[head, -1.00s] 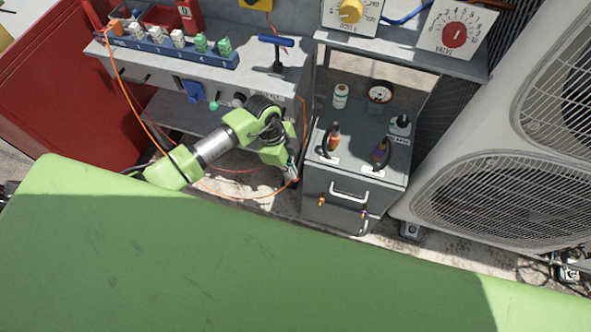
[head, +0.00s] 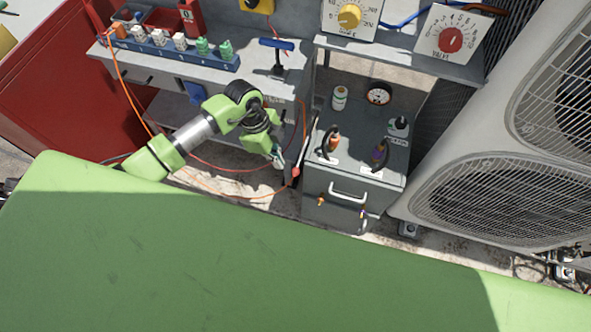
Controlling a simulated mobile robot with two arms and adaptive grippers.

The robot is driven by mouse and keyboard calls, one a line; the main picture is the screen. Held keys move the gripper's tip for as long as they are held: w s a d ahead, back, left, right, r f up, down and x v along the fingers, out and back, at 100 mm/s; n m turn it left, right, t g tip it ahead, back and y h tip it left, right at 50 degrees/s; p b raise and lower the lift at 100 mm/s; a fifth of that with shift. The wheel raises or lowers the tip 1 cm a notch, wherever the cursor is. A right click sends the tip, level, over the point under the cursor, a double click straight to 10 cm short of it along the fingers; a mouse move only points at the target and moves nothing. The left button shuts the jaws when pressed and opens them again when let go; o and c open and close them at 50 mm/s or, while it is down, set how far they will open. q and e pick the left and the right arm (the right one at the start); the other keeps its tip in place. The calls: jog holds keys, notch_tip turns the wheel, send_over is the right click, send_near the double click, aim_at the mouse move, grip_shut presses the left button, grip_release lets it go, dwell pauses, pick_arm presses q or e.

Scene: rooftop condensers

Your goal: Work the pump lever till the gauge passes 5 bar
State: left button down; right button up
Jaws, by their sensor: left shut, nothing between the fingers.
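A blue T-handle (head: 276,44) stands upright on the workbench behind. My right gripper is not in view.
The grey cabinet (head: 345,190) carries two hose fittings, a white-green bottle (head: 339,98) and a front handle. A shelf with yellow (head: 349,16) and red (head: 451,40) dials overhangs behind. Orange hoses loop near my left arm. Condenser units (head: 500,180) stand right.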

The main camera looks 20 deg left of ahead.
pick_arm(q)
jog(key=v, duration=0.8)
jog(key=shift+r, duration=0.15)
jog(key=shift+a, duration=0.1)
